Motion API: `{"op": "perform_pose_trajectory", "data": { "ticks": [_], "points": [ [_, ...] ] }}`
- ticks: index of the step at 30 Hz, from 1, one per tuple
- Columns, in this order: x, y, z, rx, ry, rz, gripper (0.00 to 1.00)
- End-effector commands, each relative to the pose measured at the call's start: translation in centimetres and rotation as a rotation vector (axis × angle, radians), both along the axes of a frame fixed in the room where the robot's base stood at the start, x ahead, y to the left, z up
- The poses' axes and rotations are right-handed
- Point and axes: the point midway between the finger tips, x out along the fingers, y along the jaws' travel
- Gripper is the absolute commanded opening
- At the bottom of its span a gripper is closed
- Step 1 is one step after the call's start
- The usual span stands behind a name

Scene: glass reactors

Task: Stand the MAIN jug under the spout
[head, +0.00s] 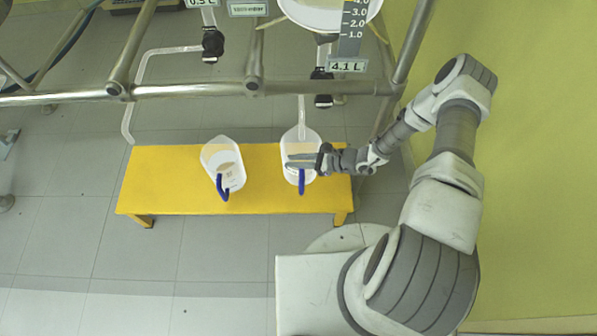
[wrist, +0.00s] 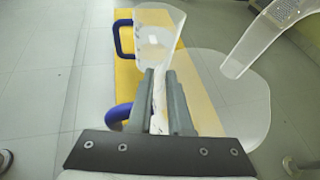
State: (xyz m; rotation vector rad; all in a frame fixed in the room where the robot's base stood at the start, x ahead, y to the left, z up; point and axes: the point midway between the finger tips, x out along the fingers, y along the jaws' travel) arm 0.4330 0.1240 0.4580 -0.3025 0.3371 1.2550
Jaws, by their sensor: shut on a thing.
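Two clear jugs with blue handles stand on a yellow bench. The right jug (head: 301,138) is below the outlet tube, or spout (head: 302,112), of the 4.1 L vessel. My gripper (head: 303,160) reaches in from the right and is shut on this jug's wall. In the wrist view the wall is between the fingers (wrist: 165,95), and the clear body (wrist: 240,95) spreads to the right, with the spout end (wrist: 236,62) over or beside its opening. The left jug (head: 222,157) stands apart; it also shows in the wrist view (wrist: 157,35). I cannot read which jug is MAIN.
The yellow bench (head: 160,180) has free room at its left end. A metal frame rail (head: 190,91) crosses above it, with valves (head: 213,45) and a second bent tube (head: 137,85) at left. A green wall is at right.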

Motion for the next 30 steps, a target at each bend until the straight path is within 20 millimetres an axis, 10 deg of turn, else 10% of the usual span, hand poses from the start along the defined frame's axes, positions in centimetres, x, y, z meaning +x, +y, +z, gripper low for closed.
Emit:
{"op": "perform_pose_trajectory", "data": {
  "ticks": [13, 23, 24, 30],
  "points": [
    [0.0, 0.0, -5.2, 0.002, -0.001, -0.001, 0.0],
    [0.0, 0.0, -5.4, 0.002, -0.001, -0.001, 0.0],
    [0.0, 0.0, -5.5, 0.001, -0.001, -0.001, 0.19],
    [0.0, 0.0, -5.4, 0.001, -0.001, -0.001, 0.49]
  ]
}}
